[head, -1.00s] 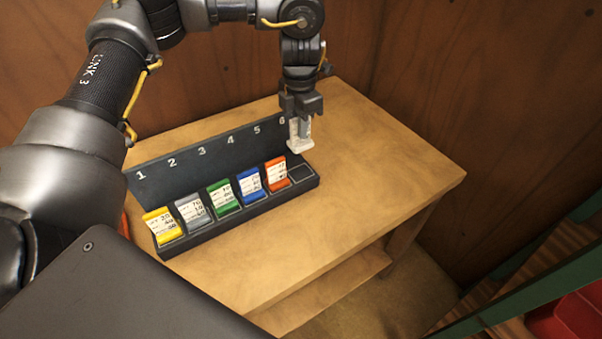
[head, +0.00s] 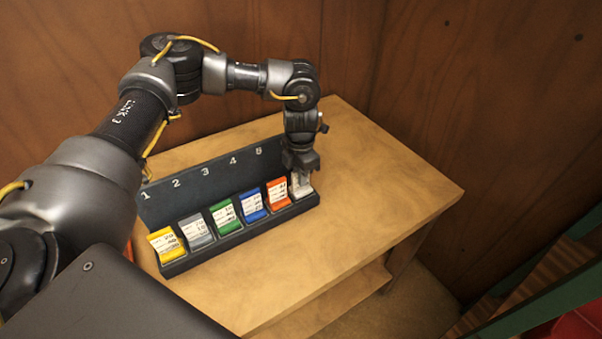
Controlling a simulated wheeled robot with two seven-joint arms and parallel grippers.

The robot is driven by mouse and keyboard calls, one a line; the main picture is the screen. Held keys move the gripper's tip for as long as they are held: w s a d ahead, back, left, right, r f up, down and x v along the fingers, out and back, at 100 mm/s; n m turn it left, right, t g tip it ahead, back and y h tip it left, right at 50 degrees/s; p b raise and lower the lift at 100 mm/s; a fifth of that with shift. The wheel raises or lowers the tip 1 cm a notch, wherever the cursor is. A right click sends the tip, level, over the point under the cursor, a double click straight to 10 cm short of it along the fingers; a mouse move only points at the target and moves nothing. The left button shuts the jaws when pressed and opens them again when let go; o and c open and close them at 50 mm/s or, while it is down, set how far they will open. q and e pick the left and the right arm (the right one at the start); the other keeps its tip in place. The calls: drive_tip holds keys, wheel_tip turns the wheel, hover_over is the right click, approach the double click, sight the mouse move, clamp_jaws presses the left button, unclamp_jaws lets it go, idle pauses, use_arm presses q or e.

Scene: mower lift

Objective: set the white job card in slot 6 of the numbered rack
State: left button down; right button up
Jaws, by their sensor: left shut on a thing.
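The dark numbered rack (head: 212,183) stands on the wooden table. Yellow, grey, green, blue and orange cards sit in slots 1 to 5. The white job card (head: 301,187) is at slot 6, the right end of the rack, beside the orange card (head: 277,193). My left gripper (head: 301,172) points down over slot 6 and is shut on the white card. The card's lower end appears to be in the slot, but I cannot tell how deep. The gripper hides the card's top and the number 6. My right gripper is out of view.
The wooden table (head: 380,200) is clear to the right of the rack and in front of it. Wooden walls (head: 450,90) stand close behind. A green-framed shelf with something red (head: 580,327) is at the lower right.

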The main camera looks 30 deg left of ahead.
use_arm(q)
drive_tip(key=shift+f, duration=0.2)
drive_tip(key=c, duration=1.5)
unclamp_jaws()
drive_tip(key=shift+r, duration=0.3)
wheel_tip(320, 180, up, 10)
drive_tip(key=b, duration=0.2)
drive_tip(key=shift+r+b, duration=0.2)
drive_tip(key=shift+b, duration=0.2)
drive_tip(key=shift+r, duration=0.7)
